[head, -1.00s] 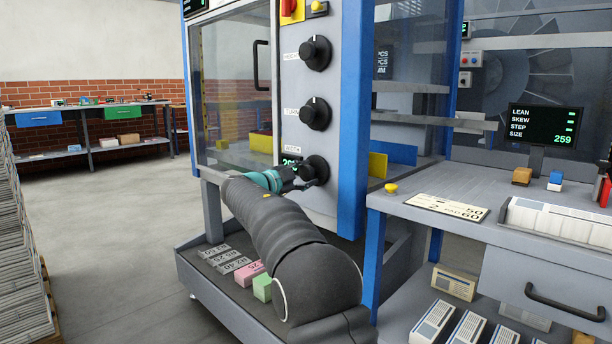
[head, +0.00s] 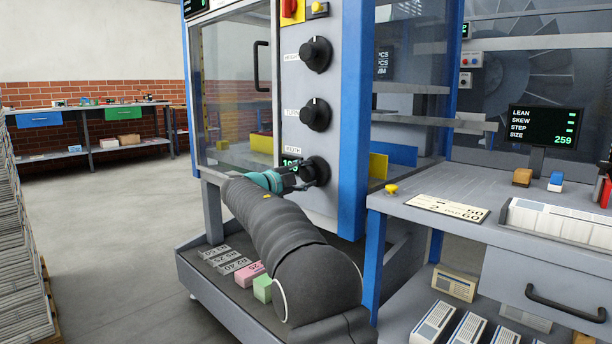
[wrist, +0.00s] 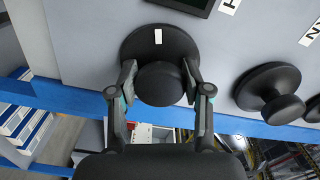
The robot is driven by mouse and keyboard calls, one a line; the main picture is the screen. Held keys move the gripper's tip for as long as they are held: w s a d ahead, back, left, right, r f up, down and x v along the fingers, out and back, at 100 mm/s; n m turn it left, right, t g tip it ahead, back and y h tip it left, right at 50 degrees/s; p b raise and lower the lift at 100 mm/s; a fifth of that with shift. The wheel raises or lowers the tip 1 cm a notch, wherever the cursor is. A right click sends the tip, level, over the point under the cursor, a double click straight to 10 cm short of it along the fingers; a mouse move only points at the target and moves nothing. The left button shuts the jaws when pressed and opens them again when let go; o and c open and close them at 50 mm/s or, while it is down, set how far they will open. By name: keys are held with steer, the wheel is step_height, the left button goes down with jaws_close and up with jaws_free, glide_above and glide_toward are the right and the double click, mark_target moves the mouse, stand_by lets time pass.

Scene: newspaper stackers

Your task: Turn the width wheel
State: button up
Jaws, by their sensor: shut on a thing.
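The width wheel (head: 318,171) is the lowest of three black knobs on the grey panel of the machine. A small display (head: 290,165) with green digits sits just left of it, partly hidden by my gripper (head: 300,174). In the wrist view the wheel (wrist: 158,50) is a dark disc with a white mark and a round knob (wrist: 160,83) in front. My gripper (wrist: 160,84) has one finger on each side of that knob and is shut on it.
Two more black knobs, the turn knob (head: 315,113) and the height knob (head: 315,53), sit above on the panel. A blue post (head: 354,120) stands close to the right. A grey table (head: 480,195) with a display lies further right.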

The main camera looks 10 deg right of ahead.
steer(key=o, duration=1.1)
steer(key=shift+o, duration=0.2)
steer(key=v, duration=1.2)
steer(key=shift+w, duration=0.1)
steer(key=shift+r, duration=0.1)
